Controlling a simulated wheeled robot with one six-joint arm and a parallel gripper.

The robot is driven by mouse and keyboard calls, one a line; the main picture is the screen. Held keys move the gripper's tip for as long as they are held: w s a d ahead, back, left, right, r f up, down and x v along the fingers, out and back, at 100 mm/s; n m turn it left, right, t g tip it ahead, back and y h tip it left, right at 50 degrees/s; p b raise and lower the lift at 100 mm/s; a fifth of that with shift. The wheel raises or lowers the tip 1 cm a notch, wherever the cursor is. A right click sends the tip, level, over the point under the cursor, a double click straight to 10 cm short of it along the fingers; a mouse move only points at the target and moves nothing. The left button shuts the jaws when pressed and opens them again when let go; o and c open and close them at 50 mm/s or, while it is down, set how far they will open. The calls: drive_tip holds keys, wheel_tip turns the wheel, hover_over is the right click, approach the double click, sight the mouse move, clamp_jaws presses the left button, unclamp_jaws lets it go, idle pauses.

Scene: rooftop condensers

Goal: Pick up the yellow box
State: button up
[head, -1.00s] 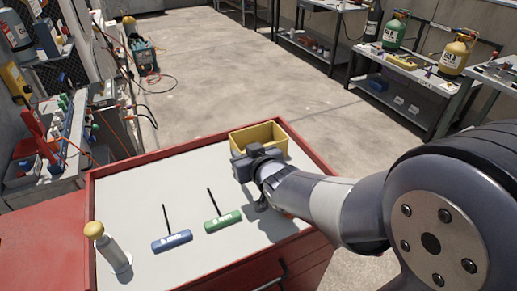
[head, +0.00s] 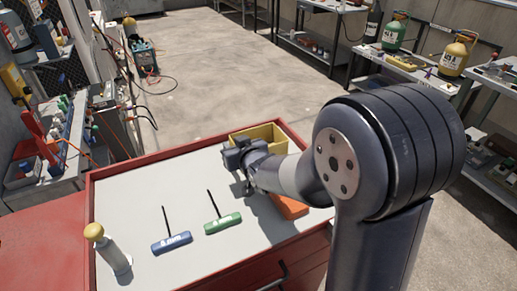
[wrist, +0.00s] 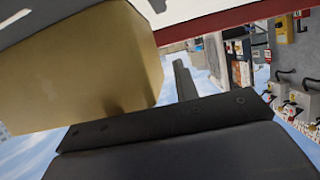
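The yellow box (head: 268,133) is an open-topped bin at the far right corner of the red-rimmed cart top (head: 140,205). Its near side is partly hidden behind my gripper and arm. My gripper (head: 238,156) is at the box's near left side in the head view; contact cannot be told. In the wrist view the box (wrist: 95,70) fills the upper left, close to the camera. One dark finger (wrist: 184,80) shows to the right of it. The other finger is not clear, so how far the gripper is open cannot be told.
A blue-handled T-tool (head: 172,242), a green-handled T-tool (head: 223,223) and a yellow-capped cylinder (head: 113,252) stand or lie on the cart. An orange object (head: 290,206) lies under my arm. Workbenches line the right; the floor (head: 215,75) behind is clear.

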drive_tip(key=shift+c, duration=0.6)
clamp_jaws()
